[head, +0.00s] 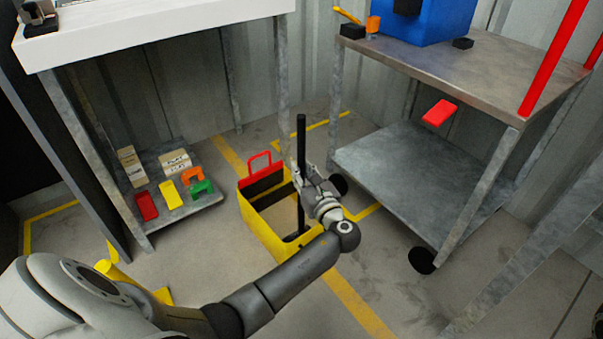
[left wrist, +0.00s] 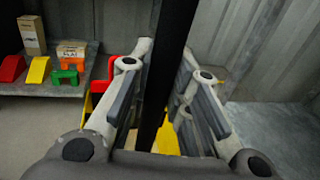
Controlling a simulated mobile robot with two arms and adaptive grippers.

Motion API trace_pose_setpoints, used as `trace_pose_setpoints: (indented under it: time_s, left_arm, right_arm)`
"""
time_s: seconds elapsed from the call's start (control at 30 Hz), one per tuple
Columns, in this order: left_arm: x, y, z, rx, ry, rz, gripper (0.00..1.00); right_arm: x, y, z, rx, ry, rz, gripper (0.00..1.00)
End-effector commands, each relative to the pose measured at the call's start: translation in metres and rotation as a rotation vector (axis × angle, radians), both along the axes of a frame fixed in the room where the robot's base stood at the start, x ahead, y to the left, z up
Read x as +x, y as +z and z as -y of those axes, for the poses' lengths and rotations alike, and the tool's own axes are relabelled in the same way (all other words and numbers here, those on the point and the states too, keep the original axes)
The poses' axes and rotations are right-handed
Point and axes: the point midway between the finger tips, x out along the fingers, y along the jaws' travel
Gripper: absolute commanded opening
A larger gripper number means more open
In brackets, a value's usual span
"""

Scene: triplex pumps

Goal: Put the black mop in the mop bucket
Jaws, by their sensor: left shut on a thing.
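The black mop (head: 301,135) stands nearly upright, and its handle also crosses the left wrist view (left wrist: 172,50). My left gripper (head: 304,178) is shut on the handle, with a finger on each side of it. The yellow mop bucket (head: 259,229) with a red wringer handle (head: 260,158) stands on the floor. In the head view the mop's lower part shows within the bucket's open outline. I cannot tell whether its end touches the bottom. My arm hides the bucket's front right part. My right gripper is not in view.
A metal cart (head: 400,177) stands close on the right, with a blue box (head: 425,27) on top. A white-topped table (head: 150,22) is on the left, its low shelf holding coloured blocks and boxes. Yellow lines (head: 357,304) mark the floor.

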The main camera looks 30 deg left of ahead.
Motion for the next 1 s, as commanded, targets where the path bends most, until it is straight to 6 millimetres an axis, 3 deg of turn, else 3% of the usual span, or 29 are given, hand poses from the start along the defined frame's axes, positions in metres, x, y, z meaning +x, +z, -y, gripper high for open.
trace_pose_setpoints:
  time_s: [0.2,0.23,0.37,0.77,1.0]
  left_arm:
    - [0.000,-0.001,0.000,0.001,0.000,0.002,0.00]
    - [0.000,-0.002,0.000,-0.001,0.000,0.001,0.22]
    - [0.000,-0.002,0.000,0.000,0.000,0.000,0.39]
    - [-0.001,0.001,0.002,-0.001,-0.001,-0.002,0.40]
    - [-0.019,0.005,0.030,-0.004,-0.002,-0.004,0.40]
  right_arm:
    - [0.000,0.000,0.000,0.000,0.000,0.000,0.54]
    - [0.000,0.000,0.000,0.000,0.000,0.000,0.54]
    - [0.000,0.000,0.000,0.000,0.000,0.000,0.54]
    - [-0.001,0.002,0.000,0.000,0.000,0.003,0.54]
    - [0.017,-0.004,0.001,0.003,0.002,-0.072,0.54]
